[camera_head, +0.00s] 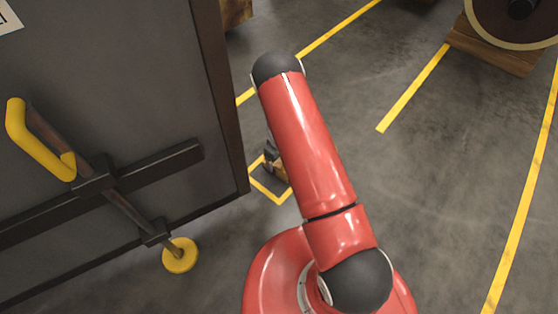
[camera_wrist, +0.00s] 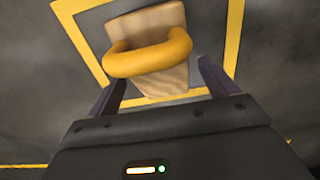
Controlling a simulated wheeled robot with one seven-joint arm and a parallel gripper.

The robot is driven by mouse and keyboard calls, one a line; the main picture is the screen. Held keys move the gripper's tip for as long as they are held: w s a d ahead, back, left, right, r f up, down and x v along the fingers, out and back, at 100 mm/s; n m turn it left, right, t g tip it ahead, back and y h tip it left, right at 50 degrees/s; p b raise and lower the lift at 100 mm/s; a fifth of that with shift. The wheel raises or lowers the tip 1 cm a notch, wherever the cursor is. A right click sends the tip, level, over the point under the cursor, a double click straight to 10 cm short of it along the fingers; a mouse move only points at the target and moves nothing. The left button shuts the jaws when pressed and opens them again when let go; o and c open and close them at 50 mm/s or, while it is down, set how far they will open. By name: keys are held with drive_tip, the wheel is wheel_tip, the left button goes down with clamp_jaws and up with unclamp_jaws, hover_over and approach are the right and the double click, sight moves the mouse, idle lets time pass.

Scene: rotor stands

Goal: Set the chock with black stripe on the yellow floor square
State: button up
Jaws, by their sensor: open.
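A light wooden chock (camera_wrist: 165,84) with a yellow loop handle (camera_wrist: 148,56) lies inside the yellow floor square (camera_wrist: 234,30) in the wrist view. No black stripe shows on the part of it I see. In the head view the yellow square (camera_head: 265,192) is beside the big grey panel, and the small chock (camera_head: 278,173) is partly hidden by my arm. My gripper (camera_wrist: 160,78) is open, with one finger on each side of the chock and handle, apart from both. In the head view my dark gripper (camera_head: 271,153) is just above the chock.
A large grey door-like panel (camera_head: 110,90) with a yellow lever handle (camera_head: 38,140) stands close left of the square. A round wheel-like rotor (camera_head: 510,22) on a wooden base (camera_head: 492,48) is at the top right. Yellow floor lines (camera_head: 415,85) cross otherwise clear floor.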

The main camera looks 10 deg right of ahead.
wheel_tip(320, 180, up, 10)
drive_tip(key=f+p, duration=0.1)
drive_tip(key=p, duration=0.1)
wheel_tip(320, 180, up, 17)
drive_tip(key=m+t, duration=0.1)
drive_tip(key=m, duration=0.1)
hover_over(279, 160)
drive_tip(key=s, duration=0.1)
drive_tip(key=s+a+r+m+t+y, duration=0.1)
drive_tip(key=s+r, duration=0.2)
drive_tip(key=r, duration=0.4)
drive_tip(key=s+r+t, duration=0.1)
drive_tip(key=s+r, duration=0.3)
drive_tip(key=r, duration=0.2)
drive_tip(key=s+r+m+t, duration=0.1)
drive_tip(key=s+r, duration=0.3)
drive_tip(key=s, duration=0.3)
drive_tip(key=s+d+r+m, duration=0.1)
drive_tip(key=s+r, duration=0.2)
drive_tip(key=s, duration=0.4)
drive_tip(key=s+r+m+t+h, duration=0.1)
drive_tip(key=s+r+m, duration=0.1)
drive_tip(key=s+r, duration=0.2)
drive_tip(key=s, duration=0.3)
drive_tip(key=shift+s+d+r+t, duration=0.15)
drive_tip(key=shift+d+r+t, duration=0.05)
drive_tip(key=shift+r+t, duration=0.1)
wheel_tip(279, 160, up, 10)
drive_tip(key=p, duration=0.9)
